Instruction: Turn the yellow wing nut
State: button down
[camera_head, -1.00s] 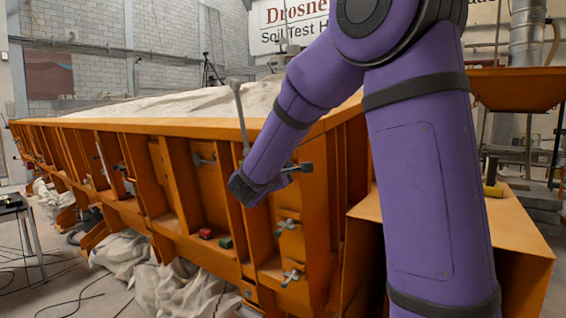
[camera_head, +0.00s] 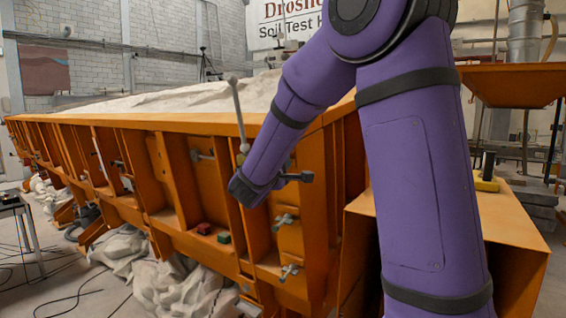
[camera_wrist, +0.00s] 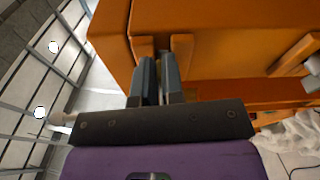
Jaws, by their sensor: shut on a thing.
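No yellow wing nut can be made out in either view. My gripper (camera_wrist: 158,64) shows in the wrist view, its two grey fingers close together and reaching between orange ribs of the sandbed frame (camera_wrist: 205,60). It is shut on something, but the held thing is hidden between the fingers. In the head view my purple forearm hangs before the orange sandbed wall (camera_head: 180,185), and the fingers are hidden. Grey wing-shaped fasteners show on the wall below my arm, an upper one (camera_head: 285,222) and a lower one (camera_head: 289,271).
A grey lever with a ball end (camera_head: 237,110) stands left of my forearm. A dark-ended grey handle (camera_head: 300,177) sticks out right of it. Red (camera_head: 204,229) and green (camera_head: 224,237) blocks sit on a ledge. A yellow block (camera_head: 487,183) is on the right orange ledge.

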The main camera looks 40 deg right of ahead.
jog(key=c, duration=1.2)
grip_release()
jog(key=shift+c, duration=0.2)
jog(key=v, duration=1.1)
jog(key=shift+r, duration=0.1)
jog(key=s+d+f+m+g+y, duration=0.1)
jog(key=s+d+m+g+y, duration=0.2)
jog(key=s, duration=0.5)
jog(key=s+d+f+m+g+y, duration=0.1)
jog(key=s+f+m+g+y, duration=0.15)
jog(key=s+g, duration=0.4)
jog(key=s+a+m+t+y, duration=0.2)
jog(key=s+a+t+y, duration=0.2)
jog(key=s+a+y, duration=0.6)
jog(key=shift+s+a+r+t+y, duration=0.2)
jog(key=shift+s+t+y, duration=0.15)
jog(key=shift+s+y, duration=0.45)
